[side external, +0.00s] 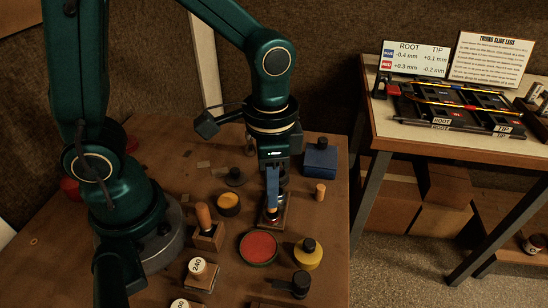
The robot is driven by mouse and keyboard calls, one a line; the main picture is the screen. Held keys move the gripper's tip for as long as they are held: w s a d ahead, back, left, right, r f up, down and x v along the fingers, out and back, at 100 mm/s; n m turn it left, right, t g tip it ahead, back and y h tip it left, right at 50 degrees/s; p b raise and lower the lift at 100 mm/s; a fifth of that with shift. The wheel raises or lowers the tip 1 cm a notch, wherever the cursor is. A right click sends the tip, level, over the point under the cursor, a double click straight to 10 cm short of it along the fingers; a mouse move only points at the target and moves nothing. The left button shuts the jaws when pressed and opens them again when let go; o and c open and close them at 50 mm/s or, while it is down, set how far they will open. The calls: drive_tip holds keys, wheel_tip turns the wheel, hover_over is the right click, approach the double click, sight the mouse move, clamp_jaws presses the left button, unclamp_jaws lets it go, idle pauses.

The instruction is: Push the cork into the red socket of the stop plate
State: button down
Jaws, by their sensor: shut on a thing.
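My gripper (272,204) points straight down over the stop plate (284,222), a small brown plate on the wooden table. Its jaws are shut on the cork, of which only a small pale orange bit (272,212) shows at the fingertips. The cork's lower end is at or just above the plate. The red socket is mostly hidden by the fingers and cork, and I cannot tell how deep the cork sits in it.
A red round pad (258,247) lies in front of the plate, with a yellow jar (308,254) to its right. A blue box (320,158) and a small tan cylinder (320,192) stand right of my gripper. A wooden-handled block (207,230) and an orange tin (229,204) stand left.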

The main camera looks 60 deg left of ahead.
drive_tip(key=shift+f, duration=1.4)
drive_tip(key=shift+c, duration=2.4)
unclamp_jaws()
drive_tip(key=shift+r, duration=3.5)
